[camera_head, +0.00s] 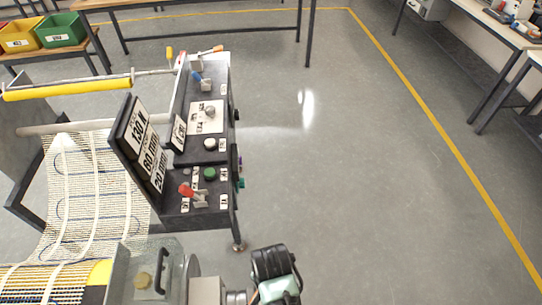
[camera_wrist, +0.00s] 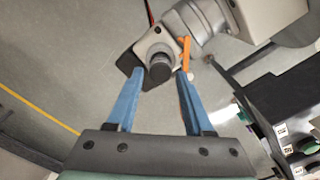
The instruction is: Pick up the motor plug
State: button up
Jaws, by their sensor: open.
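My gripper (camera_wrist: 159,72) shows in the wrist view as two blue fingers, spread apart with nothing visibly held between them. A grey body with a dark round end shows beyond the fingertips and looks like part of my own robot. In the head view, a purple plug (camera_head: 240,161) and a teal plug (camera_head: 241,183) stick out of the right side of the control panel (camera_head: 186,222). I cannot tell which one is the motor plug. A small teal piece (camera_wrist: 243,117) shows beside the panel in the wrist view, apart from the fingers. My fingertips are not clear in the head view.
A machine with white mesh (camera_head: 85,190) and a yellow roller (camera_head: 68,89) stands left. The floor (camera_head: 340,170) right of the panel is clear. Workbenches line the back and right.

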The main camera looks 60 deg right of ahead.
jog(key=shift+f, duration=1.5)
grip_shut()
